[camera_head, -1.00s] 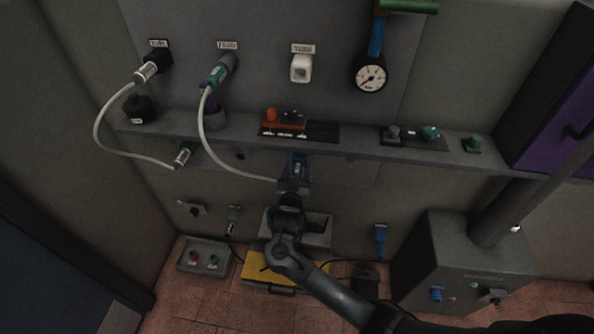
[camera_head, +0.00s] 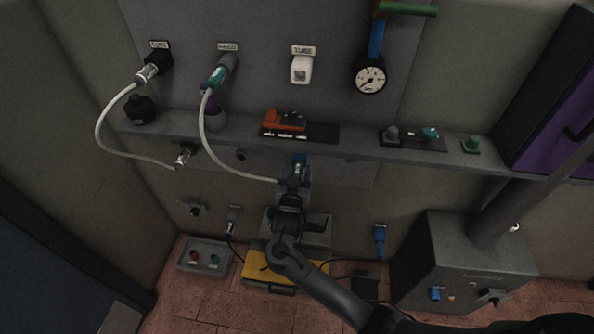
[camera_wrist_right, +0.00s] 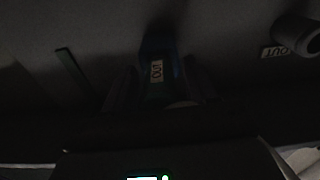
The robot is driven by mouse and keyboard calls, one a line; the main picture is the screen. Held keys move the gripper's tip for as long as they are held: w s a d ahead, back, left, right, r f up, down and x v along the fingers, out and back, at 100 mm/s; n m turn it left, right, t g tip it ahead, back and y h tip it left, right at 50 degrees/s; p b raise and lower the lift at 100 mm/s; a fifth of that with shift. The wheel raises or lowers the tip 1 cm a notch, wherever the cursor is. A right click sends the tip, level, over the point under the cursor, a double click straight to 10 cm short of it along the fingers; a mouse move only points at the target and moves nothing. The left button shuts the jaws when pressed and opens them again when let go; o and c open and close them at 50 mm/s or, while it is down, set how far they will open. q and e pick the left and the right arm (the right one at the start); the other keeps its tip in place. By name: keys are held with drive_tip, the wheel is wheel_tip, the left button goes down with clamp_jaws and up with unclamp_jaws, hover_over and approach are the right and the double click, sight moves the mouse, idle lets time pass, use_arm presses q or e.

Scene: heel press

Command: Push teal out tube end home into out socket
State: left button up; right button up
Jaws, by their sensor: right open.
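My right gripper (camera_head: 294,183) is below the shelf at the middle of the wall in the head view. A blue-teal piece (camera_wrist_right: 158,62) with an OUT label lies between its dark open fingers in the wrist view. A blue part (camera_head: 299,164) also shows just beyond the gripper in the head view. A pale tube (camera_head: 222,160) hangs from a teal end (camera_head: 215,77) at an upper wall socket (camera_head: 227,63) and runs to the gripper, which hides its lower end. Seating depth there cannot be told. My left gripper is out of view.
The shelf (camera_head: 355,151) runs across above my right gripper. A second pale tube (camera_head: 102,119) loops at the left. A grey tray (camera_head: 186,267) and a yellow item (camera_head: 258,268) lie low. A grey round fitting (camera_wrist_right: 296,34) beside another OUT label is at the wrist view's right.

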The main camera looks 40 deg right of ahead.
clamp_jaws()
idle(0.4)
drive_tip(key=shift+s+a, duration=0.1)
drive_tip(key=shift+a, duration=0.05)
drive_tip(key=shift+p+v, duration=0.9)
drive_tip(key=shift+v, duration=0.25)
drive_tip(key=p+v, duration=0.1)
drive_tip(key=v, duration=0.2)
drive_tip(key=shift+s+a+p, duration=0.15)
drive_tip(key=shift+p, duration=0.25)
drive_tip(key=shift+s+a, duration=0.1)
